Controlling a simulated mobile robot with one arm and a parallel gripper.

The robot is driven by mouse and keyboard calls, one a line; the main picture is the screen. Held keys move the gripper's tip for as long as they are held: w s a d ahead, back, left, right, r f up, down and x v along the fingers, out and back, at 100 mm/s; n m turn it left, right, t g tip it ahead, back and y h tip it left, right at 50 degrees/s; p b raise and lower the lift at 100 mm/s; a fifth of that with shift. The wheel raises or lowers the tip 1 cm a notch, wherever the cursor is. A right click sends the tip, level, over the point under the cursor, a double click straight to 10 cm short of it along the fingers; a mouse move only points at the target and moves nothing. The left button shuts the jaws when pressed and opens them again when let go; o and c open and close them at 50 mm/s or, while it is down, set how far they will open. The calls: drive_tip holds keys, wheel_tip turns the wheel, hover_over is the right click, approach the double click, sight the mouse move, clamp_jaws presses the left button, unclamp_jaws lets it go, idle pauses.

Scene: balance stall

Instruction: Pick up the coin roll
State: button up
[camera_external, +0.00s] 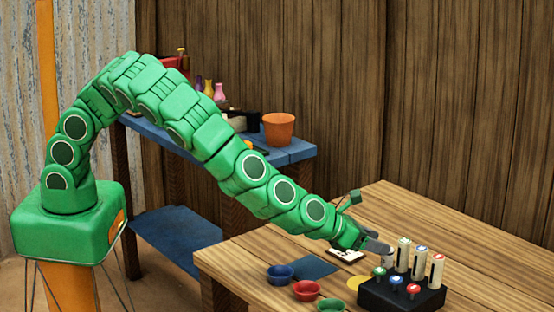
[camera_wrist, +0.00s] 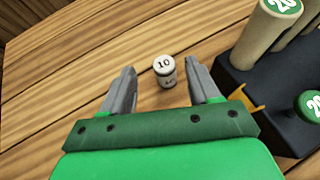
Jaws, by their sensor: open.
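A short pale cylinder with 10 on its top (camera_wrist: 164,66), which looks like the coin roll, stands upright on the wooden table. In the wrist view it lies between the fingertips of my gripper (camera_wrist: 160,75), with clear gaps on both sides, nearer the right finger. In the external view the roll (camera_external: 387,260) is small, at the tip of my gripper (camera_external: 376,247) and partly hidden by it. My gripper is open, low over the table, and holds nothing.
Right of the roll, a black block (camera_external: 385,297) holds tall pale cylinders (camera_external: 419,263) and coloured knobs (camera_external: 396,282). The table's back right is clear.

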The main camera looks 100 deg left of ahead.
sight(387, 259)
drive_tip(key=shift+w+a+f, duration=0.2)
drive_tip(key=shift+w+f, duration=0.95)
drive_tip(key=shift+x, duration=0.95)
clamp_jaws()
